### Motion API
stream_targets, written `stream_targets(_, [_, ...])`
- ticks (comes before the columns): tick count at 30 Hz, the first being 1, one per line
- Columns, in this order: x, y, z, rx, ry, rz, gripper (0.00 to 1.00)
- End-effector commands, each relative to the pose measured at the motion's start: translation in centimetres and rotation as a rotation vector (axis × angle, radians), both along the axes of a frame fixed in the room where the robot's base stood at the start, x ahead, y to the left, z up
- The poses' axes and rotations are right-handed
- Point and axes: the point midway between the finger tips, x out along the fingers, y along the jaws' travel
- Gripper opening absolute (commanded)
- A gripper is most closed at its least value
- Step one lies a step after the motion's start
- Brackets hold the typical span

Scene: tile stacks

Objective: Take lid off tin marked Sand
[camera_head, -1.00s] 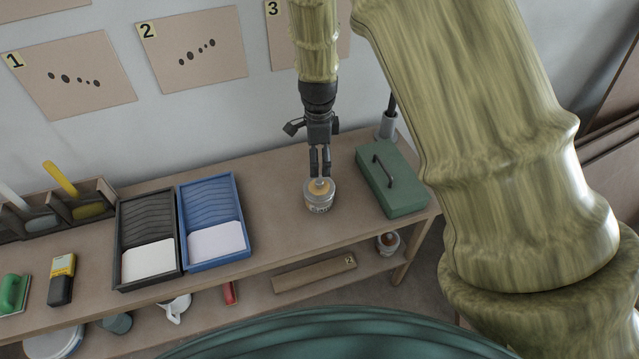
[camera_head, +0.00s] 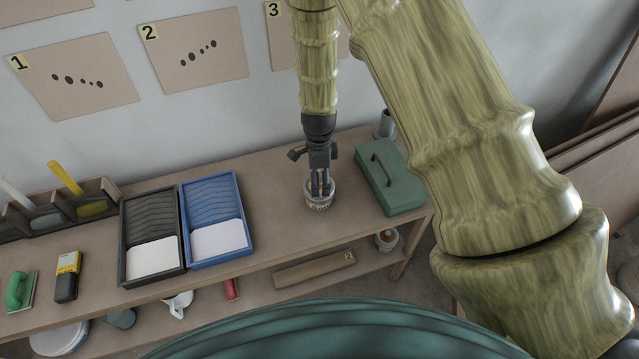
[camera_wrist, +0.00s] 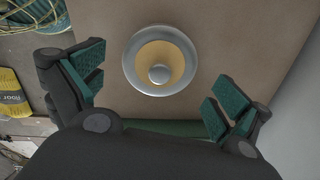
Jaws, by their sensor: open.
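A small round tin (camera_head: 319,200) stands on the bench between the blue tray and the green box. Marks show on its side, too small for me to read. In the wrist view its lid (camera_wrist: 145,62) is seen from above: a pale grey rim, a yellowish middle and a round grey knob (camera_wrist: 159,74). The lid sits on the tin. My gripper (camera_head: 319,190) points down over the tin, with its fingertips close to the lid. In the wrist view the two green-padded fingers of my gripper (camera_wrist: 155,92) are wide apart, with the knob roughly between them and nothing held.
A green box (camera_head: 402,198) with a dark handle stands close right of the tin. A blue tray (camera_head: 243,200) and a black tray (camera_head: 123,235) lie to the left. A grey cylinder (camera_head: 386,125) stands behind. The bench between tin and blue tray is clear.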

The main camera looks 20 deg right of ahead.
Motion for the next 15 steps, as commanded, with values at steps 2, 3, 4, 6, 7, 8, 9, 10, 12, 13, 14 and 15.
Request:
stream_targets(2, [0.0,0.0,-0.7,0.000,0.002,0.000,1.00])
stream_targets(3, [0.0,0.0,-1.0,0.000,0.002,0.000,1.00])
stream_targets(4, [0.0,0.0,-1.3,0.000,0.002,0.001,1.00])
stream_targets(6, [0.0,0.0,-1.7,0.000,0.001,0.001,1.00])
stream_targets(7, [0.0,0.0,-1.9,0.000,0.001,0.001,1.00])
stream_targets(8, [0.0,0.0,-2.0,0.000,0.001,0.001,1.00])
stream_targets(9, [0.0,0.0,-2.1,0.000,0.000,0.001,1.00])
stream_targets(10, [0.0,0.0,-2.1,0.000,0.000,0.001,1.00])
stream_targets(12, [0.0,0.0,-2.1,0.000,0.000,0.001,1.00])
stream_targets(13, [0.0,0.0,-2.2,0.000,0.000,0.001,1.00])
stream_targets(14, [0.0,0.0,-2.1,0.000,0.000,0.001,1.00])
stream_targets(15, [0.0,0.0,-2.1,0.000,0.000,0.001,1.00])
